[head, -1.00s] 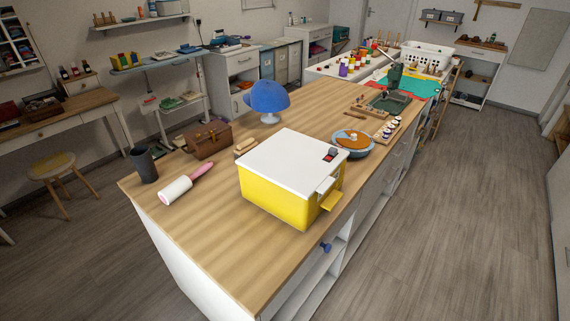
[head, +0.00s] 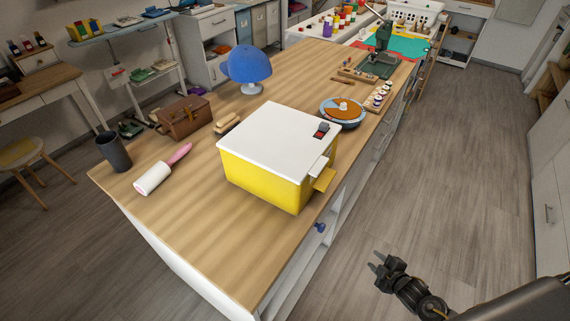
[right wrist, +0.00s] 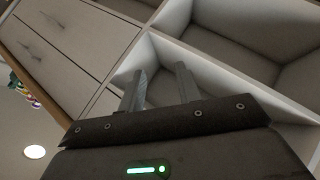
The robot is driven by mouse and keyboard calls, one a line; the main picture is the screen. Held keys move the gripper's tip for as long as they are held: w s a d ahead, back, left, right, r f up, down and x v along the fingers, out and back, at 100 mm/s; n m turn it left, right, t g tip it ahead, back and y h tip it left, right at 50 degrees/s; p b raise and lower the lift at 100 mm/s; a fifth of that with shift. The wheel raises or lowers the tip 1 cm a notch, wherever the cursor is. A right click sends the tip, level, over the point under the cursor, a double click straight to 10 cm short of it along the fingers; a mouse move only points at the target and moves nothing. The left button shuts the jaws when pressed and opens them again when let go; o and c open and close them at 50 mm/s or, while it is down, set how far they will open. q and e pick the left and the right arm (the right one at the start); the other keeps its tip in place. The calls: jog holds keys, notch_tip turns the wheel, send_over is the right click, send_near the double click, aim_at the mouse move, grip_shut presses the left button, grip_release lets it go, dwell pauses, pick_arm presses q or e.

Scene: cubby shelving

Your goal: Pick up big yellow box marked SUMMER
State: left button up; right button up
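A big yellow box (head: 262,181) with a white lid (head: 281,138) sits on the wooden worktop near its front right edge. The lid has a small dark and red switch-like part, and a white and yellow latch or handle sticks out at the right. I can read no SUMMER marking on it. My right gripper (head: 375,262) is in the lower right of the head view, over the floor beside the worktop, apart from the box. In the right wrist view its two fingers (right wrist: 160,75) are spread and empty, facing white cubbies. My left gripper is not in view.
The worktop (head: 190,230) is clear in front of the box. A lint roller (head: 155,178), dark cup (head: 114,152), brown case (head: 184,117), blue cap on a stand (head: 249,66) and round bowl (head: 343,112) surround it.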

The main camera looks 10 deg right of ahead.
jog(key=w+a+r+n+t+y, duration=0.1)
jog(key=w+r+n+t, duration=0.15)
jog(key=r, duration=0.55)
jog(key=w+a+r+n+t+y, duration=0.1)
jog(key=w+a+r+n+y, duration=0.2)
jog(key=r, duration=0.5)
jog(key=n+t+y, duration=0.1)
jog(key=n+y, duration=0.3)
jog(key=n, duration=0.3)
send_near(334, 175)
jog(key=shift+m, duration=0.25)
jog(key=p+x, duration=0.3)
jog(key=x, duration=0.6)
jog(key=shift+w+a+f, duration=0.1)
jog(key=shift+w+a, duration=0.05)
jog(key=shift+w, duration=0.05)
jog(key=shift+w+a+f+p, duration=0.1)
jog(key=shift+w+a+p, duration=0.15)
jog(key=shift+p, duration=0.05)
grip_shut()
